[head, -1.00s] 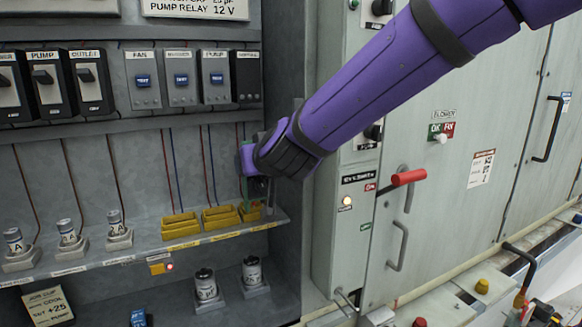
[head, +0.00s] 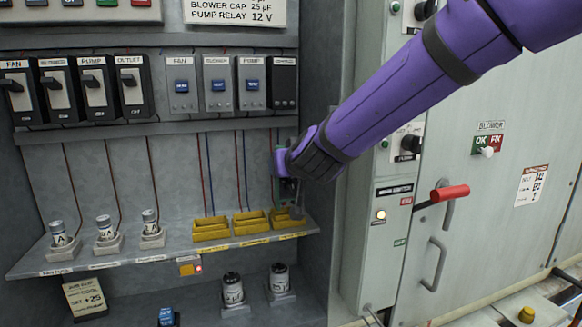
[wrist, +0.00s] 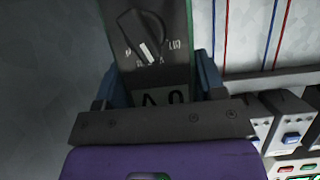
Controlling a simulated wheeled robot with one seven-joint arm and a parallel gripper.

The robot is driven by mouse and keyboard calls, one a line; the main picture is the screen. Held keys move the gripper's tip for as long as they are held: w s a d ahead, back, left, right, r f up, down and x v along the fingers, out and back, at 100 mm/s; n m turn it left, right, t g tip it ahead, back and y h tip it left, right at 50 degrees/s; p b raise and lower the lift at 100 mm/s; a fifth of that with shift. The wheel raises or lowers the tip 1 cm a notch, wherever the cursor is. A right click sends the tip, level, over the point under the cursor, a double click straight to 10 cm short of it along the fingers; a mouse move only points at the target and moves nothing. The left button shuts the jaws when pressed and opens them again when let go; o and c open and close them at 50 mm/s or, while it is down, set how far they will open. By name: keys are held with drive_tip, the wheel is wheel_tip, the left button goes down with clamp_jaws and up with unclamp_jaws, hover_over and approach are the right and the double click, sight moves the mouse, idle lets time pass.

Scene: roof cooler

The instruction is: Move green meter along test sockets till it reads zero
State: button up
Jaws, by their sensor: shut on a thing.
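The green meter (wrist: 143,70) is held between the blue fingers of my gripper (wrist: 160,85) in the wrist view. It shows upside down, with a black dial and a dark window with large characters, possibly 0 and V, partly covered by my gripper's crossbar. In the head view my gripper (head: 284,164) is at the right end of the shelf, and the meter (head: 289,190) hangs below it, over the rightmost yellow tray-like socket (head: 291,224). I cannot tell whether they touch. Two more yellow sockets (head: 251,222) (head: 211,229) stand to its left.
A labelled grey shelf (head: 100,254) carries three small cylinders (head: 105,228) in holders at left. Two larger cylinders (head: 233,289) stand below it. Relay modules (head: 217,84) and black switches (head: 93,84) are above. The cabinet's right wall (head: 345,150) is close to my gripper.

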sight(286, 182)
drive_tip(key=shift+w+a+f, duration=0.1)
drive_tip(key=shift+w+f, duration=0.15)
drive_tip(key=shift+f, duration=0.4)
drive_tip(key=shift+w+a+f, duration=0.1)
drive_tip(key=shift+w+f, duration=0.15)
drive_tip(key=shift+f, duration=0.35)
drive_tip(key=shift+w+f, duration=0.25)
drive_tip(key=shift+f, duration=0.4)
drive_tip(key=shift+f, duration=0.25)
idle(0.4)
drive_tip(key=o, duration=1.3)
drive_tip(key=shift+c, duration=0.2)
